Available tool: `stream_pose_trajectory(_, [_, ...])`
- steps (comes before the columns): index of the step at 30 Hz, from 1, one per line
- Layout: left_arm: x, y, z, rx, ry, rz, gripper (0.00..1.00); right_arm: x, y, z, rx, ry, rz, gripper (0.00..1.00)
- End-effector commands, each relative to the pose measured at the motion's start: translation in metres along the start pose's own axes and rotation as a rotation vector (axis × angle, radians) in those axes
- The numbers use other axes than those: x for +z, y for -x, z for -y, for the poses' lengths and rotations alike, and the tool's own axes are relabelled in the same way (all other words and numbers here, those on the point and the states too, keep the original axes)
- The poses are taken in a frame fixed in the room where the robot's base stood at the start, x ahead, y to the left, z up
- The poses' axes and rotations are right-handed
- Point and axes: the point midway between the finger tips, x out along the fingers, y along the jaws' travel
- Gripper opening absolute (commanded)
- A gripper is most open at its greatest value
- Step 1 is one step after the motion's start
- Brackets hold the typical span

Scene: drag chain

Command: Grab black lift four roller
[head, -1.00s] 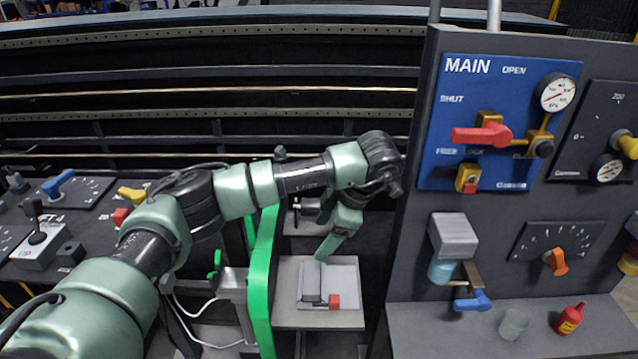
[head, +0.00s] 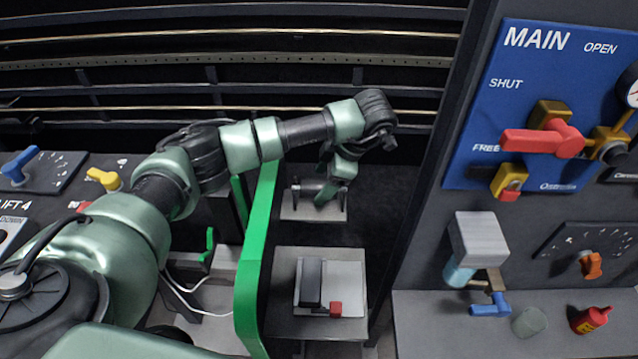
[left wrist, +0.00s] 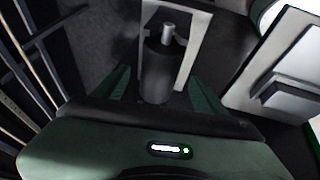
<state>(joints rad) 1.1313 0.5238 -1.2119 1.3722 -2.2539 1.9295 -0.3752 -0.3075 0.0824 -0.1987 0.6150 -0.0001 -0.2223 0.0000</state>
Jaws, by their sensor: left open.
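The black roller (left wrist: 157,72) shows in the left wrist view as a dark cylinder with a metal pin at its far end, over a pale plate (left wrist: 190,45). In the head view the roller (head: 303,190) lies on a small light shelf (head: 299,212), partly hidden by my gripper. My left gripper (head: 328,195) points down at the roller's right part. In the left wrist view its open green fingers (left wrist: 158,90) stand on either side of the roller's near part. I cannot tell whether they touch it. My right gripper is not in view.
A lower pedestal (head: 314,320) nearer me holds a grey plate with a dark block and a red piece (head: 336,309). A green upright frame (head: 254,255) stands left of it. The blue MAIN panel (head: 520,100) and its console close off the right side.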

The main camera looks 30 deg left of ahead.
Motion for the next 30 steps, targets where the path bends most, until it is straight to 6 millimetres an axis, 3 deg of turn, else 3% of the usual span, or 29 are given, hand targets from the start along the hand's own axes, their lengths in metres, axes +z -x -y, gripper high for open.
stream_pose_trajectory(5, [-0.001,-0.019,0.000,-0.001,0.000,0.000,0.72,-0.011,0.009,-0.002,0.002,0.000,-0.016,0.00])
stream_pose_trajectory(12, [0.000,-0.022,0.000,0.001,0.000,0.001,0.72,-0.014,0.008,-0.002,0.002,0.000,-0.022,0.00])
stream_pose_trajectory(13, [0.000,-0.022,0.000,0.001,0.000,0.001,0.69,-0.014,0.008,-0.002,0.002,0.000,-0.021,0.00])
stream_pose_trajectory(18, [0.000,-0.021,0.000,0.001,0.000,0.001,0.22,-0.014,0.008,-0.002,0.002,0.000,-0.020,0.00])
stream_pose_trajectory(21, [0.000,-0.021,0.000,0.001,0.000,0.001,0.00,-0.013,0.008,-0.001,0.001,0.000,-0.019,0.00])
stream_pose_trajectory(30, [-0.001,-0.019,-0.001,0.002,0.000,0.002,0.00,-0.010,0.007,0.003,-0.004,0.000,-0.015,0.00])
